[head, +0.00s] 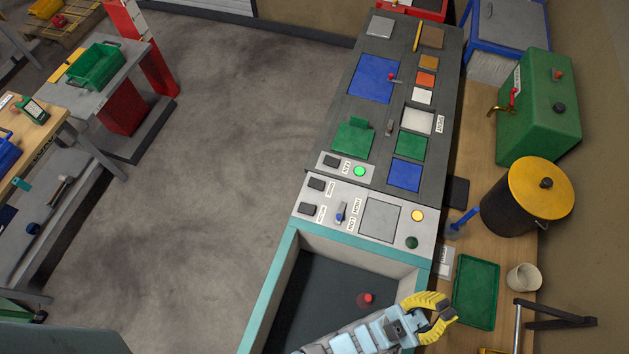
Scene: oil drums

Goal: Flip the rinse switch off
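A light grey control panel (365,217) lies at the near end of the long console. Its left side carries two black rocker switches, an upper one (316,184) and a lower one (307,209). Another black rocker (331,160) sits on a small plate above, beside a lit green lamp. The small labels are too blurred to tell for certain which is the rinse switch, or its position. My gripper (449,311), with yellow fingers, is open and empty, below and right of the panel, clear of the switches.
A teal-rimmed basin (265,294) with a red knob (367,298) lies below the panel. A green tray (476,291), white cup (524,277), yellow-lidded drum (541,188) and green tank (540,107) stand on the right. Open floor lies left.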

